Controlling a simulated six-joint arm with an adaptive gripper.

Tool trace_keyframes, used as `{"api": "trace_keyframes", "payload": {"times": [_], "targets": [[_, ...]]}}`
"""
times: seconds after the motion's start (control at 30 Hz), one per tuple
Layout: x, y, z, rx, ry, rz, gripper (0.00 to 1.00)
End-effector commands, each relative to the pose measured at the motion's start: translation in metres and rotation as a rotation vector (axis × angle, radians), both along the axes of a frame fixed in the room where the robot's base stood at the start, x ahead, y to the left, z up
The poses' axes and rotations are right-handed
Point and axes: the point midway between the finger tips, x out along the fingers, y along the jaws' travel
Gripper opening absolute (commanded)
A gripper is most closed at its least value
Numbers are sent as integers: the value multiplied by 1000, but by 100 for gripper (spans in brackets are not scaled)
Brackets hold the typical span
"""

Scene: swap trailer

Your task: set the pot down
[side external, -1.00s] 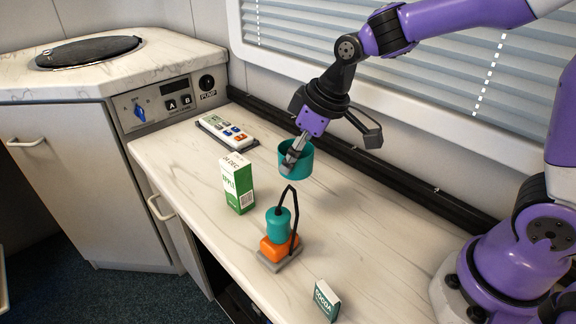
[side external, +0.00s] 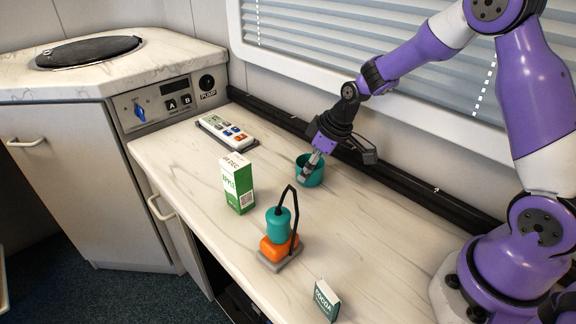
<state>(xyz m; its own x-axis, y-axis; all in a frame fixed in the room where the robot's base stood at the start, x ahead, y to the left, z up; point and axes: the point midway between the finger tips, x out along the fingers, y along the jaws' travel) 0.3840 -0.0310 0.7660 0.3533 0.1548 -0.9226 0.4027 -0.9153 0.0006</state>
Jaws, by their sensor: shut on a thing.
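The teal pot (side external: 314,176) is upright at the back part of the white marbled counter (side external: 365,245), near the black rail. My gripper (side external: 311,169) reaches down into it from above and is shut on its wall. One finger shows inside the pot; the other finger is hard to make out. The pot's base appears at or very close to the counter surface; I cannot tell if it touches.
A green and white carton (side external: 237,184) stands left of the pot. A teal and orange lantern-like device (side external: 281,237) with a black handle stands in front. A small cocoa box (side external: 326,300) is at the front edge.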

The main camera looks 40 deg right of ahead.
Motion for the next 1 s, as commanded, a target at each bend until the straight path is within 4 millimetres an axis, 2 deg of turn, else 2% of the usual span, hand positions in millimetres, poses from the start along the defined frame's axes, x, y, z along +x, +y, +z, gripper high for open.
{"api": "trace_keyframes", "payload": {"times": [0.17,0.2,0.23,0.27,0.73,0.87,1.0], "targets": [[0,0,-3,0,1,0,33],[0,0,-3,0,0,0,78],[0,0,-3,0,0,0,93],[0,0,-3,0,0,0,100],[0,0,0,0,-1,0,100],[-4,-2,14,-1,-4,-2,100],[-14,-7,42,-2,-8,-3,100]]}}
